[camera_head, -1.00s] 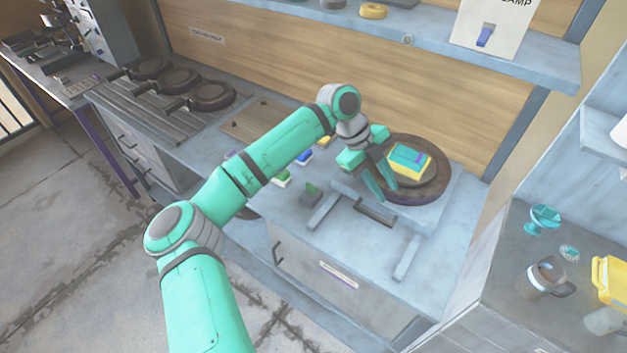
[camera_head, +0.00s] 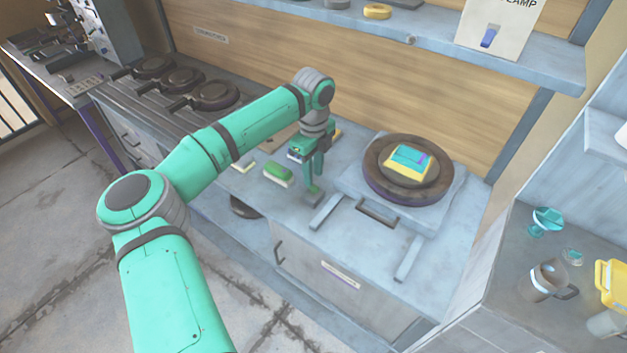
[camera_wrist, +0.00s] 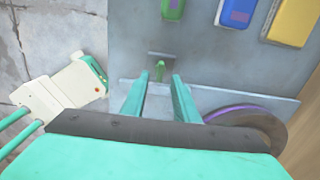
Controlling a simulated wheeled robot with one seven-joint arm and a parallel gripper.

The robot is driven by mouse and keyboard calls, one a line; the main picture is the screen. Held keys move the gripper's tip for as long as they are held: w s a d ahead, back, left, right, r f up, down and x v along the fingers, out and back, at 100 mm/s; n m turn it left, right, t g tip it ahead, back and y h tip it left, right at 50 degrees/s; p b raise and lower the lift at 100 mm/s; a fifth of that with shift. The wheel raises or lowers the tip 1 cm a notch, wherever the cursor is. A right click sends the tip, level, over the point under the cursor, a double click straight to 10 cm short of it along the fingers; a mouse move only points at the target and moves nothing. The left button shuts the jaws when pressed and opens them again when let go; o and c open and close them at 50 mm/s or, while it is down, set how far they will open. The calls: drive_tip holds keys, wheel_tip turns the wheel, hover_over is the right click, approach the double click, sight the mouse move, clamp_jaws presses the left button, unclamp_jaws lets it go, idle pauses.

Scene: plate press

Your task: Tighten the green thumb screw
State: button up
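The green thumb screw (camera_wrist: 160,70) stands up from a small grey block (camera_wrist: 157,57) in the wrist view. In the head view the grey block (camera_head: 312,198) sits on the bench left of the round plate, and my fingers largely hide the screw. My gripper (camera_head: 313,180) points down right above the block. In the wrist view my gripper (camera_wrist: 159,82) is open, with its two fingers apart. The screw shows in the gap just beyond the fingertips, and I see no contact.
Several coloured blocks, including a green one (camera_head: 279,174), lie left of and behind my gripper. A round dark plate (camera_head: 378,180) carrying a yellow and teal block (camera_head: 408,163) stands on the right, with a grey handle (camera_head: 377,212) in front. A shelf (camera_head: 450,50) overhangs the back.

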sight(313, 188)
drive_tip(key=shift+f, duration=1.95)
drive_tip(key=shift+c, duration=0.3)
clamp_jaws()
